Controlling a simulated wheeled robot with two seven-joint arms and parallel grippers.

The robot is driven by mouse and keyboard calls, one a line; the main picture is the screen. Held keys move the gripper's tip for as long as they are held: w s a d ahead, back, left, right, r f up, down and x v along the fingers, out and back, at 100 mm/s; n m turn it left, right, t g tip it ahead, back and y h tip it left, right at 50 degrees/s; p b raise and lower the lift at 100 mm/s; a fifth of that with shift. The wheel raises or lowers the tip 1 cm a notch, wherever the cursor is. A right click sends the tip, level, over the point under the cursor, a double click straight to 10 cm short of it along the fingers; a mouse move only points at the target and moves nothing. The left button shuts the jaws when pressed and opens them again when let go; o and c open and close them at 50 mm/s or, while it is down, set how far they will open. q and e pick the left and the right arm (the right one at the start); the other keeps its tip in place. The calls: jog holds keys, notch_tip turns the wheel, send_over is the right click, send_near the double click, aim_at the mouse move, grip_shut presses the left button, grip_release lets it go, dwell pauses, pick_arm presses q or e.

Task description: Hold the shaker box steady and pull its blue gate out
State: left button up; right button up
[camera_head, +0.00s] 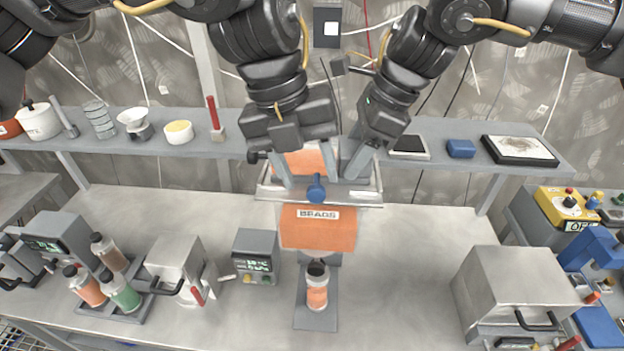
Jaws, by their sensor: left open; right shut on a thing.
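The shaker box (318,232) is an orange hopper labelled BEADS with a grey metal rim, standing upright at the middle of the bench. A blue knob (316,188), which looks like the handle of the gate, sits at its front rim; the rest of the gate is not visible. My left gripper (308,178) is open, pointing down, with its fingers over the box top close to the blue knob. My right gripper (350,172) is shut at the right part of the box's rim; its exact contact is partly hidden.
A small bottle with orange contents (317,287) stands on a grey plate under the box. Left are a small display unit (256,256), a grey box and a rack of bottles (124,293). A grey oven-like box (515,290) is right. Bench between is clear.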

pick_arm(q)
jog(key=v, duration=0.9)
dwell(0.5)
pick_arm(e)
jog(key=o, duration=1.2)
jog(key=shift+c, duration=0.2)
jog(key=v, duration=1.2)
pick_arm(q)
jog(key=shift+f, duration=0.1)
pick_arm(e)
jog(key=shift+s, duration=0.1)
